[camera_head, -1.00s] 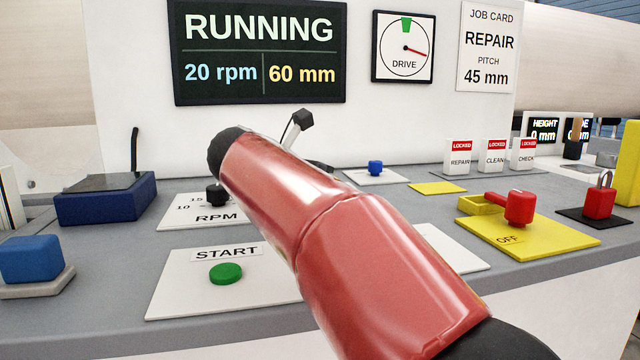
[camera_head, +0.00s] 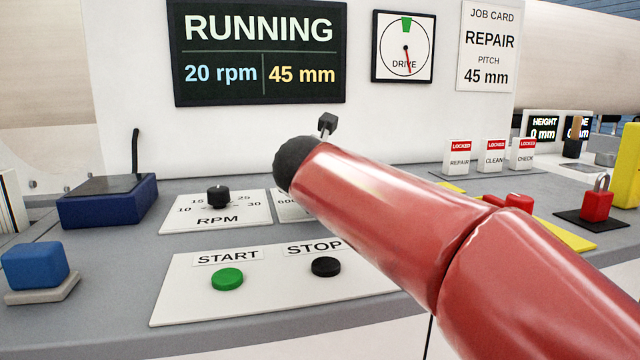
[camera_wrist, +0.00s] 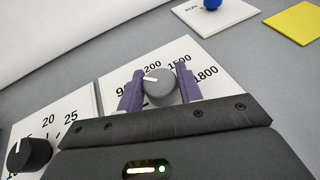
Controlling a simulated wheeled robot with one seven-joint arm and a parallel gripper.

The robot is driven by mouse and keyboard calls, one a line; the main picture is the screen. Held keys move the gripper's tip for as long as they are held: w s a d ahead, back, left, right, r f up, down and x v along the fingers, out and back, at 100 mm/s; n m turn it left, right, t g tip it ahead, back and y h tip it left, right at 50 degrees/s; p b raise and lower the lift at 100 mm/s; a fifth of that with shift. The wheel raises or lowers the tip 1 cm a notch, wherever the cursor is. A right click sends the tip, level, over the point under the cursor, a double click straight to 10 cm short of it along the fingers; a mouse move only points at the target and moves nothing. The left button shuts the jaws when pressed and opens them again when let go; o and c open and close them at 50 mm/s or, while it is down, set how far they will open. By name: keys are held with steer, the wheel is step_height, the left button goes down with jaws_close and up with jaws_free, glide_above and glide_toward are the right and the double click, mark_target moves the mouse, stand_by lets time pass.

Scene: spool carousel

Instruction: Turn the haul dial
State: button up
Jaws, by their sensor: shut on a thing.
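The grey haul dial (camera_wrist: 159,88) has a white pointer line and sits on a white scale plate (camera_wrist: 215,103) with figures up to 1800. Its line points to the upper left, roughly between the 900 and 1200 figures. My gripper (camera_wrist: 158,87) has its two purple fingers closed on either side of the dial. In the head view my red arm hides the dial and the gripper, and only the left edge of its plate (camera_head: 287,208) shows. The display (camera_head: 262,52) reads RUNNING, 20 rpm, 45 mm. The job card (camera_head: 487,45) reads REPAIR, pitch 45 mm.
The black RPM knob (camera_head: 218,196) stands left of the dial. The green START (camera_head: 227,279) and black STOP (camera_head: 326,267) buttons are in front. A blue knob (camera_wrist: 211,4) lies beyond. A drive gauge (camera_head: 404,47) hangs on the back wall.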

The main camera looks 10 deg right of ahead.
steer(key=o, duration=1)
steer(key=v, duration=0.7)
steer(key=shift+s+a+r, duration=0.15)
steer(key=shift+s, duration=0.2)
